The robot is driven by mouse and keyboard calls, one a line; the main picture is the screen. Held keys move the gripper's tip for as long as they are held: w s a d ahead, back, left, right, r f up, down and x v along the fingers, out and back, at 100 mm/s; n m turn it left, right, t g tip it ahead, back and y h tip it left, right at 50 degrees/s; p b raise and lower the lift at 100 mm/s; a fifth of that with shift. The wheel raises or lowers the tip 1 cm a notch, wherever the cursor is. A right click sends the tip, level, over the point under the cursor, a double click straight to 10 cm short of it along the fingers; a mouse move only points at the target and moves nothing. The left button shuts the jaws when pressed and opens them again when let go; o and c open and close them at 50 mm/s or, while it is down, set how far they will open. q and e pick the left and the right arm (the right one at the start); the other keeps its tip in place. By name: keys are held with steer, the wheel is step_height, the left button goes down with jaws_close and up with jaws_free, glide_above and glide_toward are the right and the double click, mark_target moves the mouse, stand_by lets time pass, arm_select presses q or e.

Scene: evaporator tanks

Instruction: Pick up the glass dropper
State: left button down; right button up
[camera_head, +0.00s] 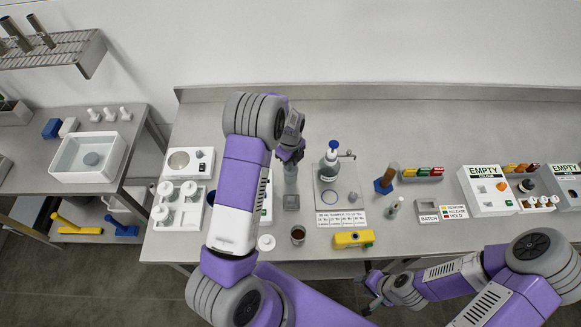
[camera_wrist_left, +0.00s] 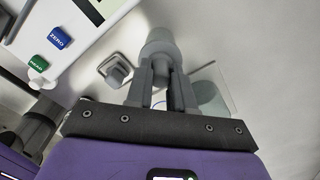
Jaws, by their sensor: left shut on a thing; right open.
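My left gripper (camera_head: 291,158) points down over the bench and is shut on a slim object that I take to be the glass dropper (camera_head: 290,179). Its pale, see-through part shows below the fingers in the head view. In the left wrist view a grey rounded piece (camera_wrist_left: 160,42) shows beyond the two fingers (camera_wrist_left: 163,92); the fingers hide part of it. A small grey square block (camera_head: 291,203) stands just below it in the head view. I cannot tell whether they touch. My right gripper (camera_head: 372,289) is open and empty, low at the front edge of the bench.
A blue-capped bottle (camera_head: 332,160) stands right of my left gripper. A dark cup (camera_head: 298,235), yellow device (camera_head: 353,239) and small bottle (camera_head: 395,207) stand nearer the front. A white device with buttons (camera_wrist_left: 75,40) is close by. My left arm hides part of the bench.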

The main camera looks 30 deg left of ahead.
arm_select(q)
step_height(320, 180, up, 10)
steer(key=shift+r, duration=0.2)
stand_by(0.5)
